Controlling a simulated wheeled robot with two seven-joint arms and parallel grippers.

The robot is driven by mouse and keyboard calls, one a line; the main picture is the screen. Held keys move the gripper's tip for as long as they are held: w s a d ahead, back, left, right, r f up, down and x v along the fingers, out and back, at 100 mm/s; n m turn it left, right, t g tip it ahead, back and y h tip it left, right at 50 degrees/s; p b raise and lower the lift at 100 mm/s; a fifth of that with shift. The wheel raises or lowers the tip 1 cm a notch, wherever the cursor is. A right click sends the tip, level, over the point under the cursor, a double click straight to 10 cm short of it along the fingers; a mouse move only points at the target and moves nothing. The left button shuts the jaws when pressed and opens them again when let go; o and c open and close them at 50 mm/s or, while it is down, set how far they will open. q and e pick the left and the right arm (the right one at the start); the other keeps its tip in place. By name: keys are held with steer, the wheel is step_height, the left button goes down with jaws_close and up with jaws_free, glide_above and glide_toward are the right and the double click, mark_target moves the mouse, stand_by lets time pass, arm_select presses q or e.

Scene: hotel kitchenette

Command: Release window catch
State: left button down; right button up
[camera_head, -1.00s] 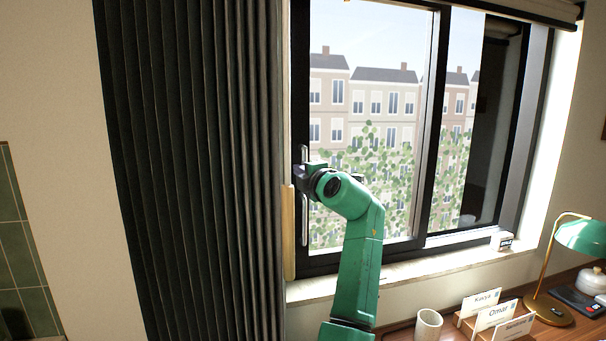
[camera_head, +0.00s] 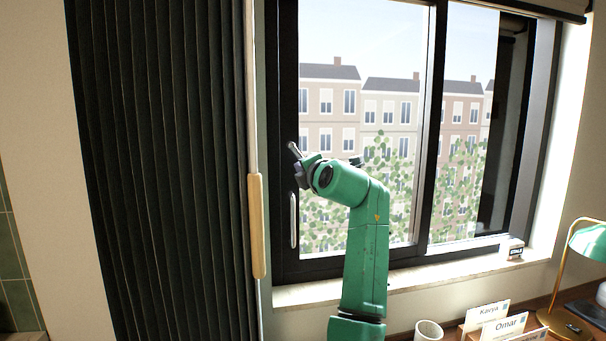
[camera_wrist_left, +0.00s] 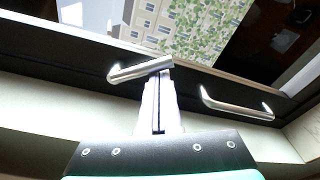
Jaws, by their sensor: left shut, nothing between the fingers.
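The window catch (camera_head: 294,150) is a short silver lever on the dark left stile of the window frame. Its upper end tilts to the left in the head view. It also shows in the left wrist view (camera_wrist_left: 137,71), at an angle, just beyond my fingertips. My left gripper (camera_head: 301,171) is at the lower end of the catch, partly hiding it. In the left wrist view the fingers (camera_wrist_left: 160,78) are shut with nothing between them, and their tips appear against the catch; contact is hard to confirm. My right gripper is out of view.
A fixed silver pull handle (camera_head: 294,220) sits below the catch. A dark pleated curtain (camera_head: 160,180) with a wooden bar (camera_head: 257,226) hangs left. A small box (camera_head: 513,249) stands on the sill; a mug (camera_head: 428,331), name cards (camera_head: 487,312) and lamp (camera_head: 590,240) are lower right.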

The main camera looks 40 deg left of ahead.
mark_target(306, 150)
arm_select(q)
steer(key=shift+w+d+r+p, duration=0.5)
steer(key=shift+w+r+p, duration=0.15)
steer(key=shift+r, duration=0.2)
steer(key=shift+w+d+r+p, duration=0.5)
steer(key=shift+r+p, duration=0.1)
steer(key=shift+r, duration=0.55)
